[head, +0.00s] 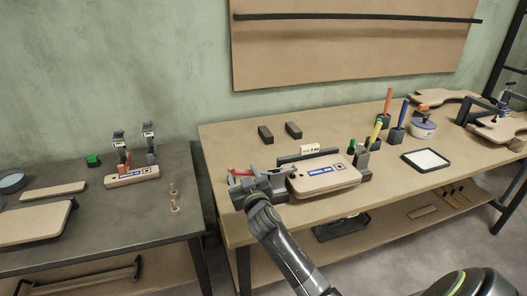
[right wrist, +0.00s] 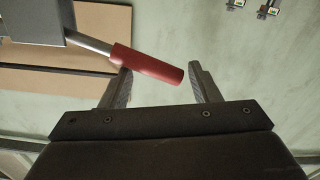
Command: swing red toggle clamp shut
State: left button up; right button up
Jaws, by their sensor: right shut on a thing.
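The toggle clamp's red handle (head: 240,171) shows at the left end of the board fixture in the head view. In the right wrist view the red handle (right wrist: 147,65) lies tilted between my fingers, on a metal lever (right wrist: 90,42) from a grey part at upper left. A labelled wooden board (head: 325,176) lies in the fixture right of my gripper. My gripper hides much of the clamp. My left gripper is out of view.
Two dark blocks (head: 265,134) stand behind the fixture. Coloured upright handles (head: 387,101), a round tub (head: 423,128) and a black-framed tray (head: 426,160) are to the right. A separate dark bench (head: 90,220) with boards is at left. The wooden bench's front right is clear.

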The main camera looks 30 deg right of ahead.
jog(key=s+f+p, duration=0.1)
jog(key=s, duration=0.5)
jog(key=shift+s+a+f, duration=0.15)
jog(key=shift+s+a, duration=0.05)
